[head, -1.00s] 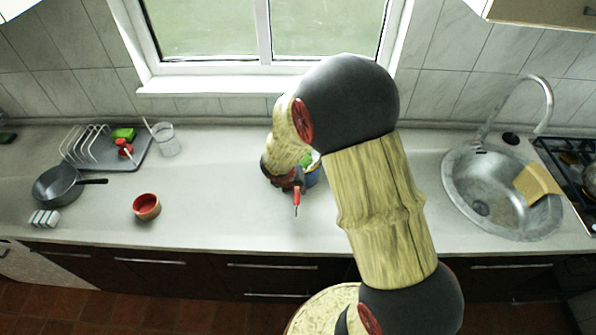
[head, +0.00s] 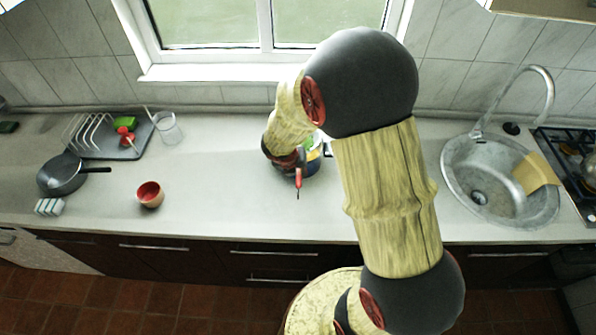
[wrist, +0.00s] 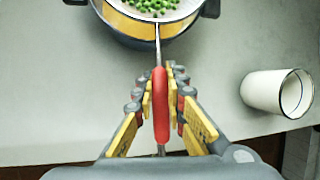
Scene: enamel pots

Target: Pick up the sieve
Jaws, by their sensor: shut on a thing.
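The sieve (wrist: 152,14) shows at the top of the wrist view, with green peas in its bowl, a thin metal stem and a red handle (wrist: 160,103). My gripper (wrist: 161,90) is shut on the red handle, one finger on each side. The sieve's bowl is over a dark pot (wrist: 212,8) with a yellow-orange inside; I cannot tell whether it touches the pot. In the head view the red handle (head: 298,178) points toward the counter's front edge, and the pot (head: 313,168) is partly hidden by my arm.
A white cup (wrist: 279,92) lies or stands right of my gripper in the wrist view. A red-brown bowl (head: 150,195), a pan (head: 62,176) and a dish rack tray (head: 135,145) are on the left. The sink (head: 490,195) is on the right. Counter left of the pot is clear.

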